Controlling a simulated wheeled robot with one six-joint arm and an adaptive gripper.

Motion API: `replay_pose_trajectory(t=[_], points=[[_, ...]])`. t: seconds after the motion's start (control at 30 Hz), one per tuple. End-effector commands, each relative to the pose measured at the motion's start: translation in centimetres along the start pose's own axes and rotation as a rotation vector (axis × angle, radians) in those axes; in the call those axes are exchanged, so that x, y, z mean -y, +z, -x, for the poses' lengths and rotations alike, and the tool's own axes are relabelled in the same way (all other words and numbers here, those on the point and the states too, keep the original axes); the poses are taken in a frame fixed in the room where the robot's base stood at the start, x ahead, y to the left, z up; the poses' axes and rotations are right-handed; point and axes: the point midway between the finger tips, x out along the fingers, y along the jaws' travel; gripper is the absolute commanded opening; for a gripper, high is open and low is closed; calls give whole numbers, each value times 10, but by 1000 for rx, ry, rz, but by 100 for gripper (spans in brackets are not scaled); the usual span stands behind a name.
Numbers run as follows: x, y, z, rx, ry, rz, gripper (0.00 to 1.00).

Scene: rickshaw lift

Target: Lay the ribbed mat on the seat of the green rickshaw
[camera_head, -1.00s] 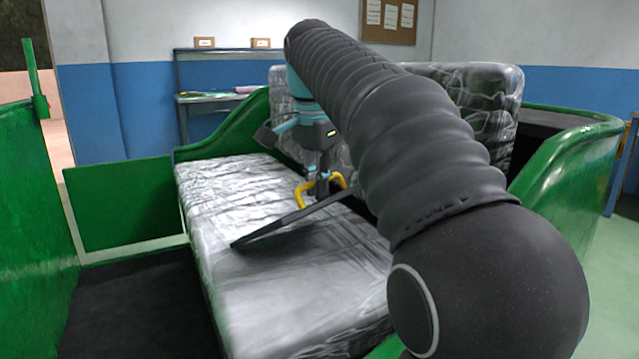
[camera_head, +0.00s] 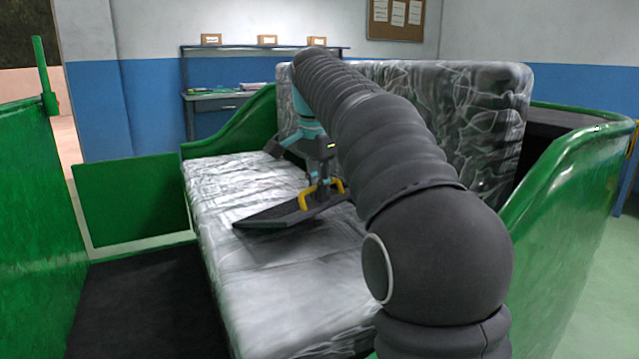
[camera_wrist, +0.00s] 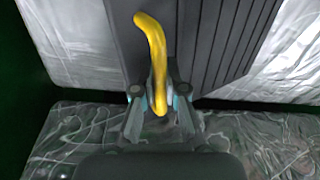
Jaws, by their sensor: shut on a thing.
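The dark ribbed mat (camera_head: 282,214) is tilted over the plastic-wrapped seat (camera_head: 285,285) of the green rickshaw (camera_head: 120,205), its left edge low at the seat surface; I cannot tell if it touches. My gripper (camera_head: 322,188) is shut on the mat's yellow handle (camera_head: 306,199), above the seat near the backrest. In the wrist view, my gripper (camera_wrist: 159,98) has its fingers closed around the yellow handle (camera_wrist: 154,45), with the ribbed mat (camera_wrist: 215,45) behind it. My arm hides the mat's right end in the head view.
The wrapped backrest (camera_head: 470,115) rises behind the seat. Green side panels (camera_head: 575,200) stand to the right and left. A dark footwell floor (camera_head: 140,310) lies left of the seat. A blue workbench (camera_head: 220,105) with small boxes is at the back wall.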

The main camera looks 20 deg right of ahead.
Motion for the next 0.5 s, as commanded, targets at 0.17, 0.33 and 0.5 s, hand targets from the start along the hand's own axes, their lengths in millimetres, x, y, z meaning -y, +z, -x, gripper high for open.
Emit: replay_pose_trajectory(t=[0.17,0.33,0.5], points=[[-2,3,-23,1,2,0,0],[-3,5,-40,1,1,0,0],[-5,7,-57,1,2,0,0]])
